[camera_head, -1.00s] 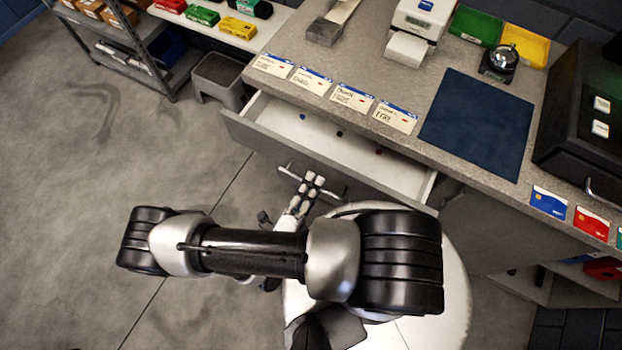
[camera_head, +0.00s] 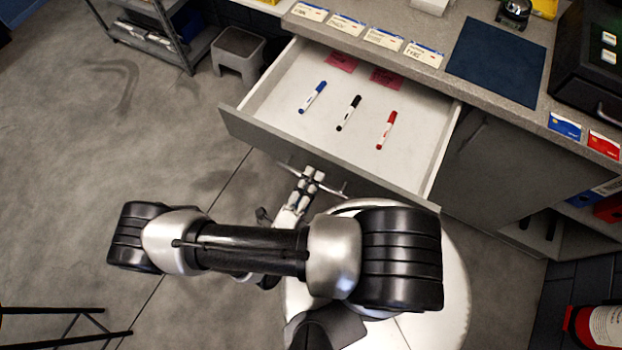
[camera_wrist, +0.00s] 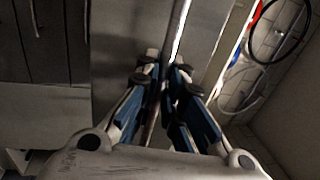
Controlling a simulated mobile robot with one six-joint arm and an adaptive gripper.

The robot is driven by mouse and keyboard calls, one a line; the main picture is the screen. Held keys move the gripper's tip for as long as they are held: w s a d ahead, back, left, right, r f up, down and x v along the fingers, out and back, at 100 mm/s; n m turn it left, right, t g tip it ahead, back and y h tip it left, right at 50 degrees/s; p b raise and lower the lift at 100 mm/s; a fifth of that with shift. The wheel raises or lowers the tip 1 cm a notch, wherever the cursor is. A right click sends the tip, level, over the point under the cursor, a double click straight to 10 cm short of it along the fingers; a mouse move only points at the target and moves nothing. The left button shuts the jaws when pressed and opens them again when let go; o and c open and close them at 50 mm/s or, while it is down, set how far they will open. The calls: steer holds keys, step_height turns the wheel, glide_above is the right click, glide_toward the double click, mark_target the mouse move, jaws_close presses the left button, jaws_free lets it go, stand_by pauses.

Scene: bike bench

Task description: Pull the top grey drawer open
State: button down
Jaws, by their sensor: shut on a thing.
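The top grey drawer (camera_head: 330,160) is pulled well out from under the counter in the head view. Its inside is white and holds a blue marker (camera_head: 313,97), a black marker (camera_head: 349,113), a red marker (camera_head: 387,130) and two pink notes (camera_head: 387,77) near the back. My gripper (camera_head: 312,176) is shut on the drawer's bar handle (camera_head: 337,189) at the front. In the wrist view, the fingers (camera_wrist: 164,75) close around the handle bar, which runs up the picture. My arm hides part of the floor below the drawer.
The grey counter (camera_head: 480,20) carries label cards (camera_head: 347,24), a dark blue mat (camera_head: 497,60) and a black box (camera_head: 590,70). A grey stool (camera_head: 238,55) and a shelf rack (camera_head: 160,40) stand at upper left. A fire extinguisher (camera_head: 600,325) is at lower right. Floor at left is mostly clear.

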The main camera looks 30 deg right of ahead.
steer(key=shift+s+a, duration=0.15)
steer(key=shift+a, duration=0.05)
steer(key=c, duration=1.7)
jaws_free()
steer(key=shift+a, duration=0.1)
steer(key=v, duration=1.1)
steer(key=shift+s+a+f, duration=0.1)
steer(key=shift+s+a, duration=0.15)
steer(key=shift+s, duration=0.05)
